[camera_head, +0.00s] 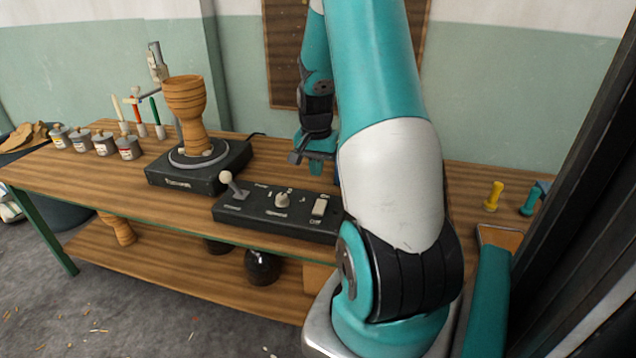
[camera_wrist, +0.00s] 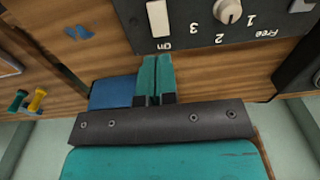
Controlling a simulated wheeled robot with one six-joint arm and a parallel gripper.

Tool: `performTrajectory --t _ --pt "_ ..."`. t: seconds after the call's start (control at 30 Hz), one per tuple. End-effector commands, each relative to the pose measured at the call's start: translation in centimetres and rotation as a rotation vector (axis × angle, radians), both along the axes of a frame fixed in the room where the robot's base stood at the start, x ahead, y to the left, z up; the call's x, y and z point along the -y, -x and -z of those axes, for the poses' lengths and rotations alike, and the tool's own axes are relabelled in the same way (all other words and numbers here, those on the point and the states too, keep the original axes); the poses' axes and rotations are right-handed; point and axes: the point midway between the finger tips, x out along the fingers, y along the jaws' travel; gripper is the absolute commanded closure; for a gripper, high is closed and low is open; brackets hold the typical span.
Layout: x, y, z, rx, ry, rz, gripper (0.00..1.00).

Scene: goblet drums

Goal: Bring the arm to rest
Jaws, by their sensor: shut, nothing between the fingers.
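My arm (camera_head: 385,100) rises in front of the workbench (camera_head: 75,185) in the head view and bends over it. My gripper (camera_head: 316,166) hangs above the bench, behind the control box (camera_head: 275,210). In the wrist view the gripper's teal fingers (camera_wrist: 156,78) lie together with nothing between them. They point at the edge of the control box, which shows a dial (camera_wrist: 228,11) and a light switch (camera_wrist: 157,18). I cannot tell how high the fingertips are above the bench.
A wooden goblet drum (camera_head: 187,105) stands upright on a dark turntable base (camera_head: 185,163), left of the control box. Several small paint pots (camera_head: 103,144) line the bench's left part. A yellow peg (camera_head: 493,196) and a teal peg (camera_head: 530,200) stand at the right.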

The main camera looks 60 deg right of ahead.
Motion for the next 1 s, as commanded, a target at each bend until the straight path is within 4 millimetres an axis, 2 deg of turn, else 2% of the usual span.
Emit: performTrajectory --t 0.03,0.2,0.47,0.53,0.6,0.67,0.77,0.87,1.0 --pt "0.0 0.0 -0.9 0.002 0.003 0.001 1.0" --pt "-0.1 0.1 -2.3 0.0 0.0 0.001 1.0" --pt "-0.1 0.1 -2.6 0.0 -0.001 0.0 1.0" --pt "-0.5 -0.2 -2.9 0.003 -0.002 -0.014 1.0" --pt "-1.8 -1.0 -3.8 0.012 -0.005 -0.062 1.0" --pt "-3.9 -2.1 -5.1 0.027 -0.012 -0.139 1.0" --pt "-9.6 -4.1 -8.3 0.062 -0.033 -0.34 1.0" --pt "-16.9 -5.2 -11.9 0.106 -0.062 -0.594 1.0" --pt "-27.2 -3.8 -16.4 0.163 -0.112 -0.973 1.0"
